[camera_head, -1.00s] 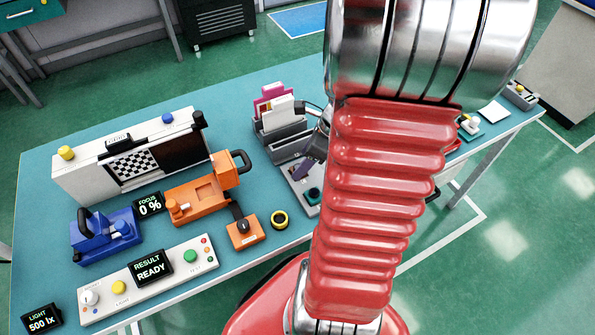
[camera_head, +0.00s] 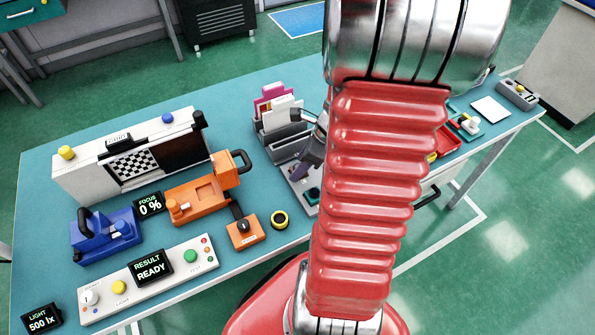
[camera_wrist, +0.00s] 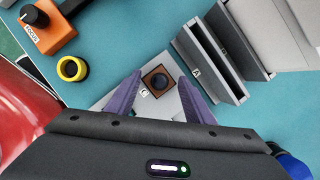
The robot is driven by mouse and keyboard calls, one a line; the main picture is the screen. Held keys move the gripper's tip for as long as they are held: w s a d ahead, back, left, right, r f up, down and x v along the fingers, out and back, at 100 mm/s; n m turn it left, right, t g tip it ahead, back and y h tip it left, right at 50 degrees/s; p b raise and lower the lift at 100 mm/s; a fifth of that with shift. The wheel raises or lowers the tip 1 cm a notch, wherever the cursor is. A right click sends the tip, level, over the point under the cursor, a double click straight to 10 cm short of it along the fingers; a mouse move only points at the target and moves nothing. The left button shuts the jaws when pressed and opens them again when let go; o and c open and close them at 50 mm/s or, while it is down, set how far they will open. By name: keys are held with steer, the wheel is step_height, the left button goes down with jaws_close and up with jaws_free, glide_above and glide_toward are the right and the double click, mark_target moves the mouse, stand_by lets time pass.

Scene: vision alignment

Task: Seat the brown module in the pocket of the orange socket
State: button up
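The brown module (camera_wrist: 158,81), a small square with a round dark lens, sits on a light grey plate in the wrist view. My gripper (camera_wrist: 159,79) has purple fingers, one on each side of the module, with gaps visible between. In the head view my gripper (camera_head: 301,170) is partly hidden by my red arm, over the grey plate (camera_head: 297,188), and I cannot make out the module there. The orange socket (camera_head: 181,209) stands left of it on the table, with a square pocket in its top that looks empty and a raised clamp with a black handle.
A grey rack with cards (camera_head: 284,142) stands just behind the gripper, close to the fingers. A yellow-black ring (camera_head: 279,219) and an orange focus knob box (camera_head: 244,232) lie between socket and plate. A blue fixture (camera_head: 104,238) and button panel (camera_head: 150,277) are left.

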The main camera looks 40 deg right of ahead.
steer(key=c, duration=0.6)
steer(key=shift+r, duration=0.1)
steer(key=shift+c, duration=0.2)
step_height(320, 180, up, 10)
stand_by(0.3)
steer(key=shift+s, duration=0.1)
stand_by(0.8)
